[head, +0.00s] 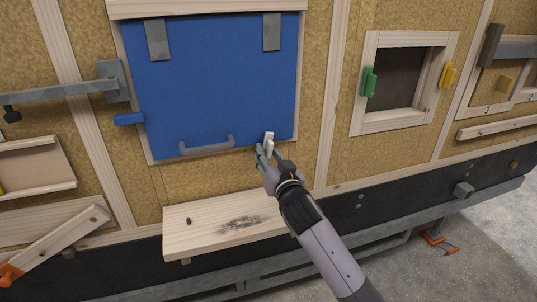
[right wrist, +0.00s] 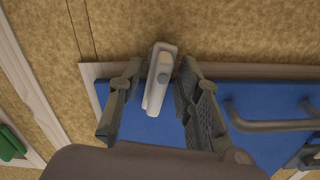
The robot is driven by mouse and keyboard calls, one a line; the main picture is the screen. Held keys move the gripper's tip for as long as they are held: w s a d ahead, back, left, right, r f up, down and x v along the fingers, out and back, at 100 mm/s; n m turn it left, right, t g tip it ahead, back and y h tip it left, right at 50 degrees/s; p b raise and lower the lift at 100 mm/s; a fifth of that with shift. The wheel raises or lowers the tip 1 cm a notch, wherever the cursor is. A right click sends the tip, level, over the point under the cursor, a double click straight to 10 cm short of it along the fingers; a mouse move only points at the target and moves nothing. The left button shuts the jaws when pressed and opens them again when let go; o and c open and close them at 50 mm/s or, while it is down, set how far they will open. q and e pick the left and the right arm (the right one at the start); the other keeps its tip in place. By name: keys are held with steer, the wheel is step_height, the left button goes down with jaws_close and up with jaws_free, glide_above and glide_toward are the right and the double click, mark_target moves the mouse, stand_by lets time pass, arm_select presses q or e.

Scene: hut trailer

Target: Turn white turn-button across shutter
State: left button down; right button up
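The blue shutter (head: 210,85) is closed flat in its wooden frame, with a grey handle (head: 207,146) near its lower edge. The white turn-button (head: 269,144) is at the shutter's lower right, by the bottom frame rail. It stands roughly upright in the head view. In the right wrist view the white turn-button (right wrist: 160,75) lies between the two fingers and overlaps the blue panel in the picture. My right gripper (right wrist: 160,95) is open around it, with a visible gap on the left side; contact on the right is unclear. My left gripper is not in view.
A blue turn-button (head: 130,119) sits at the shutter's left edge. A wooden shelf (head: 205,240) juts out below. A framed opening (head: 359,119) with green (head: 369,82) and yellow (head: 448,76) blocks is to the right. A grey bar (head: 60,92) projects at left.

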steer(key=shift+w, duration=0.1)
steer(key=shift+c, duration=0.2)
jaws_close()
steer(key=shift+a+n+p, duration=0.15)
steer(key=shift+n+p, duration=0.3)
steer(key=shift+n, duration=0.95)
steer(key=shift+o, duration=0.2)
jaws_free()
